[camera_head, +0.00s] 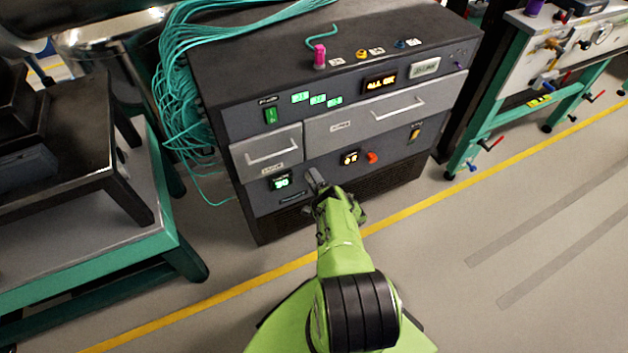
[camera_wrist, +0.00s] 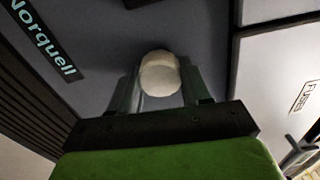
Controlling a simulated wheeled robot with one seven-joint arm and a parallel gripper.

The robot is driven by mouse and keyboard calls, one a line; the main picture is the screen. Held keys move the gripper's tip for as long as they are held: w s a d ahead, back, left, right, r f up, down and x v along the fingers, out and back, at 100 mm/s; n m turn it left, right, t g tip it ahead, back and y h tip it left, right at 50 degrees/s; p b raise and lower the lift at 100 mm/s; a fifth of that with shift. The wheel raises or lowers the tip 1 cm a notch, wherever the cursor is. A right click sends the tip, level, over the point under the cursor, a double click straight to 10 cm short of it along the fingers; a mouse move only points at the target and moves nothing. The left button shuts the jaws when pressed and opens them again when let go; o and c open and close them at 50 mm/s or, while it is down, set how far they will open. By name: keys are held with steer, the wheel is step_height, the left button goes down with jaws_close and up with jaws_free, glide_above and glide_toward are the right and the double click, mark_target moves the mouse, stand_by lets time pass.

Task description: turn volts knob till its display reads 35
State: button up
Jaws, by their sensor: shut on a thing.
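A pale, rounded knob (camera_wrist: 160,72) sits on the dark front panel in the wrist view. My gripper (camera_wrist: 160,88) has one finger on each side of it and is shut on it. In the head view my gripper (camera_head: 315,182) reaches the lower left of the cabinet front and hides the knob. Just left of it is a small green-lit display (camera_head: 279,182), which looks like 30, though the digits are too small to be sure. The small label above this display is not legible.
A green-framed bench (camera_head: 150,245) stands left; floor is clear at right.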

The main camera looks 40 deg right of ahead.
steer(key=shift+m, duration=0.6)
steer(key=o, duration=1.1)
steer(key=shift+c, duration=0.2)
steer(key=shift+f, duration=0.1)
